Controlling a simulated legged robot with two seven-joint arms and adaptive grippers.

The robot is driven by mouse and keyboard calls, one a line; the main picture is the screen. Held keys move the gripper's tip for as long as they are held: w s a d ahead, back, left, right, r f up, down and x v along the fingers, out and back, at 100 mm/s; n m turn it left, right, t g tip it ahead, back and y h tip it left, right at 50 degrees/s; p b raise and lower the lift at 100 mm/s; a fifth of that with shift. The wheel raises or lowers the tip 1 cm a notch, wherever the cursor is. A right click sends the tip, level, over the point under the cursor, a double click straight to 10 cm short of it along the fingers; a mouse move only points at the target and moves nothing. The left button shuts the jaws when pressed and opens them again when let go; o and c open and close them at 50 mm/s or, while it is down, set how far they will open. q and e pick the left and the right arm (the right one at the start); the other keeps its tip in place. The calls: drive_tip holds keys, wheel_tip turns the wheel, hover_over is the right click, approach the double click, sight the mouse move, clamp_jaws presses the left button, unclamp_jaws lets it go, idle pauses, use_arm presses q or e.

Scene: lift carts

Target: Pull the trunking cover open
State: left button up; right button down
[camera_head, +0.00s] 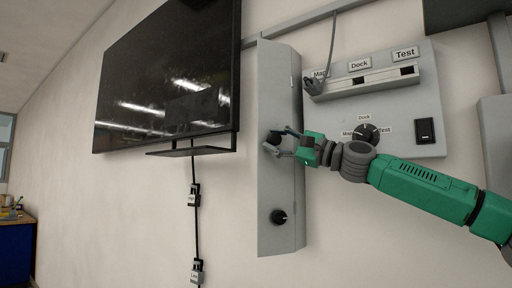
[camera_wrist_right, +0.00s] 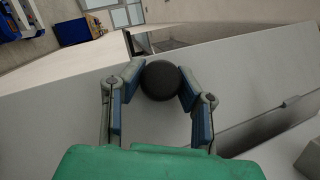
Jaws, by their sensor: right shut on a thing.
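The trunking cover (camera_head: 277,185) is a tall grey panel on the wall, right of the screen, with two black round knobs. It also shows in the right wrist view (camera_wrist_right: 60,125). My right gripper (camera_head: 280,143) reaches in from the right and is shut on the upper knob (camera_wrist_right: 160,80), with one finger on each side of it. In the head view the fingers partly hide this knob. The lower knob (camera_head: 278,216) is free. The cover stands out from the wall; I cannot tell how far it is open. My left gripper is not in view.
A black screen (camera_head: 170,75) hangs left of the cover, with a small shelf below. A control panel (camera_head: 430,130) with Map, Dock and Test labels, a dial and a black switch is at the right, behind my arm. A cable (camera_head: 194,235) with tags hangs below the screen.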

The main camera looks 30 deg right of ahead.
drive_tip(key=shift+f, duration=0.2)
idle(0.3)
drive_tip(key=c, duration=1.1)
unclamp_jaws()
drive_tip(key=shift+c, duration=0.2)
drive_tip(key=shift+d, duration=0.15)
drive_tip(key=shift+s, duration=0.1)
drive_tip(key=shift+s+d+f, duration=0.1)
drive_tip(key=shift+s+d, duration=0.2)
drive_tip(key=shift+s, duration=0.15)
drive_tip(key=v, duration=1)
drive_tip(key=shift+d+f, duration=0.3)
drive_tip(key=shift+d, duration=0.1)
